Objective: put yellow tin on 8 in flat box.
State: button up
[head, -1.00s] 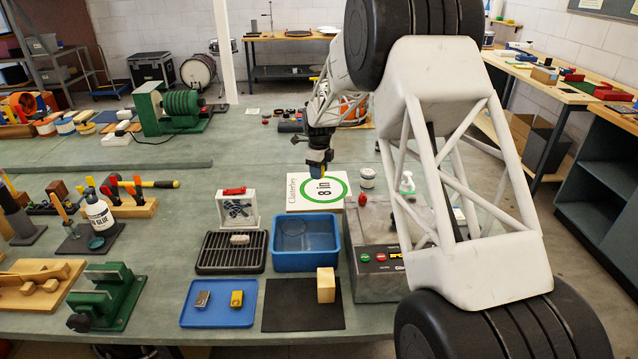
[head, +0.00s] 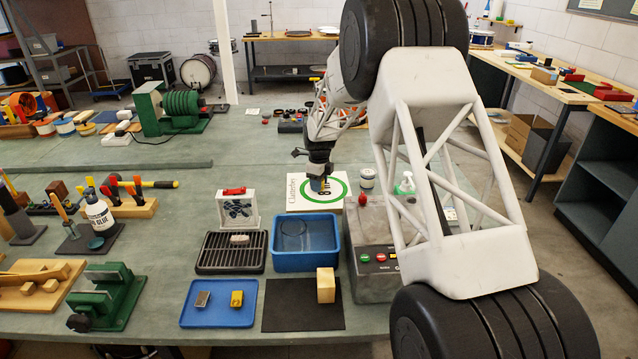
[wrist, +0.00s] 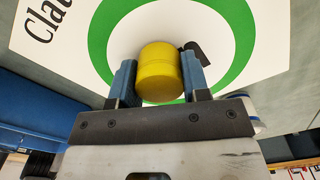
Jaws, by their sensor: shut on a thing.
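The 8 in flat box (head: 294,198) is white with a green ring and lies on the bench behind the blue bin. My gripper (head: 320,186) is over the ring. In the wrist view my gripper (wrist: 160,80) is shut on the yellow tin (wrist: 160,70), one blue finger on each side. The flat box (wrist: 262,65) fills the space behind the tin there, with the ring around it. The tin is hidden by my gripper in the head view. I cannot tell whether the tin touches the box.
A blue bin (head: 305,262) stands in front of the box, and a white-framed stand (head: 238,225) is to its left. A white tin (head: 367,178) and a grey control box (head: 372,285) with buttons are to its right.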

jog(key=o, duration=0.9)
jog(key=shift+f, duration=0.1)
notch_tip(320, 180, up, 12)
jog(key=shift+r, duration=0.15)
dwell(0.3)
dwell(0.8)
